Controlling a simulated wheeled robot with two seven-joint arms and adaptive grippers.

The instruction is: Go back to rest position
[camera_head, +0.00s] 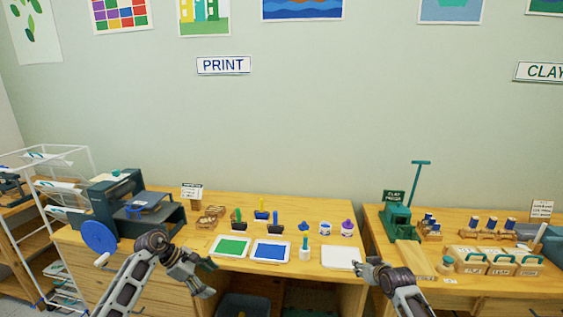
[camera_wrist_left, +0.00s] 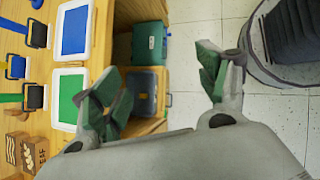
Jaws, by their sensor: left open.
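My left gripper (camera_head: 204,279) is in front of the print table's front edge, near the green ink tray, with nothing between its fingers. In the left wrist view the fingers of my left gripper (camera_wrist_left: 158,85) are spread wide over the floor and the table's open lower shelf. My right gripper (camera_head: 364,268) is at the right end of the same table, just in front of a white sheet or plate (camera_head: 338,258). Its fingers are too small to tell open from shut, and I see nothing held in it.
The print table (camera_head: 210,258) holds a green tray (camera_head: 232,245), a blue tray (camera_head: 271,250), several rollers, ink pots and a press (camera_head: 125,208). The clay table (camera_head: 420,245) is at right, with a clay press (camera_head: 397,220). A white wire rack (camera_head: 62,215) stands left.

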